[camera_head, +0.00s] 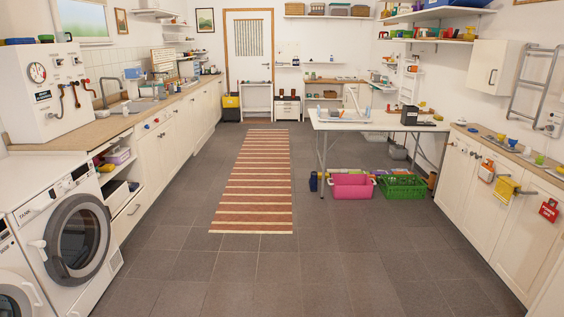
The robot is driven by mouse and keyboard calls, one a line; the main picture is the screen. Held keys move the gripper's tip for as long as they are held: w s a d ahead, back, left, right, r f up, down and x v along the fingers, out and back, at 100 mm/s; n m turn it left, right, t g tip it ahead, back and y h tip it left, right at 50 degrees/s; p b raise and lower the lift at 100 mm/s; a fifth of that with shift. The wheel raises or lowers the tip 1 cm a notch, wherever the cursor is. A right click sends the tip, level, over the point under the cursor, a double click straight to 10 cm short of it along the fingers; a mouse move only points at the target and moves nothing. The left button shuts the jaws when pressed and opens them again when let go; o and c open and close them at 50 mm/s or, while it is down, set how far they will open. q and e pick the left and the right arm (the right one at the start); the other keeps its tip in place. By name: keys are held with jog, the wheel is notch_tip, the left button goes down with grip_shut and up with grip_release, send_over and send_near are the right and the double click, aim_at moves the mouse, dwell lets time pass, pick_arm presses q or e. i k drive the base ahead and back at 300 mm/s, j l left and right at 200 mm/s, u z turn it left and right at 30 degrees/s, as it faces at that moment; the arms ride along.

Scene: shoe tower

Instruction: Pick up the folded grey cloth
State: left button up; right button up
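I cannot pick out a folded grey cloth for certain in the head view. A small grey item (397,152) sits under the right side of the white table (345,124), too small to identify. A yellow cloth (504,189) hangs on the front of the right-hand cabinets. Neither of my grippers is in view.
A striped rug (252,185) runs along the open tiled floor (190,285). A pink basket (352,186) and a green crate (402,187) stand on the floor by the table. A washing machine (75,238) and counter (120,122) line the left; cabinets (460,175) line the right.

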aim_at(333, 112)
jog(key=i, duration=5.2)
